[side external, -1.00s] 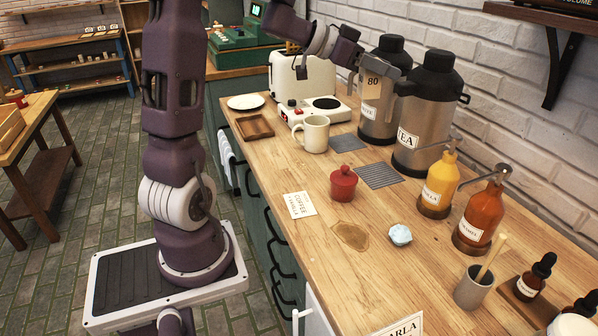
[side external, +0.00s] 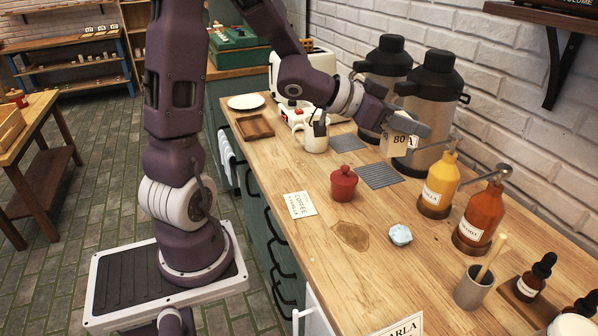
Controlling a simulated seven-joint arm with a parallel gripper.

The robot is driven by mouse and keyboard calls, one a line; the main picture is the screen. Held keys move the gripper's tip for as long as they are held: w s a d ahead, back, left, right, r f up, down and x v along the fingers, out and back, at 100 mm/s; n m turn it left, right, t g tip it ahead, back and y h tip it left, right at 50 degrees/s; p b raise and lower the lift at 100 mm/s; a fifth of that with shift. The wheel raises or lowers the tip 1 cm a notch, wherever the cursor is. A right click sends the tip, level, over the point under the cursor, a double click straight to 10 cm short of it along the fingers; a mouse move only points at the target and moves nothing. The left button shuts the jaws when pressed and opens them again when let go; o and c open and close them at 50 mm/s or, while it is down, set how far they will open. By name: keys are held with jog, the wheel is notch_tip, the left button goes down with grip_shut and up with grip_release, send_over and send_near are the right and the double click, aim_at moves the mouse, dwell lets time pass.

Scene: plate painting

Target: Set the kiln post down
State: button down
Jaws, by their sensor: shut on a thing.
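The kiln post (side external: 398,146) is a small beige block marked "80". My gripper (side external: 408,126) is shut on it from above and holds it upright. In the side external view it shows in front of the right steel dispenser, above the far side of the wooden counter (side external: 290,240). The post appears raised off the counter, over or just behind the right grey drip mat. The gripper covers the top of the post.
Two steel dispensers stand behind the post; the right one (side external: 437,95) is close. The right drip mat (side external: 378,176), a red lidded pot (side external: 343,184) and a cream mug (side external: 313,140) lie nearby. Yellow (side external: 438,184) and orange (side external: 478,215) pump bottles stand to the right. A brown spill (side external: 351,235) marks the counter.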

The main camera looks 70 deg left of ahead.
jog(key=w+a+r+n+y, duration=0.2)
jog(key=a+r+y, duration=0.1)
jog(key=a, duration=0.1)
jog(key=s+a+f+n+g+y, duration=0.1)
jog(key=a+f+n+g+y, duration=0.25)
jog(key=a+n+y, duration=0.9)
jog(key=s+a+f+n+g+y, duration=0.1)
jog(key=s+a+f+n+g, duration=0.55)
jog(key=s+a+g, duration=0.4)
jog(key=shift+t, duration=0.5)
jog(key=s+f, duration=0.1)
jog(key=f, duration=0.2)
jog(key=s+f, duration=0.1)
jog(key=f, duration=0.2)
jog(key=s+f, duration=0.1)
jog(key=f, duration=0.3)
jog(key=shift+a, duration=0.3)
jog(key=shift+f, duration=0.25)
jog(key=shift+f, duration=0.15)
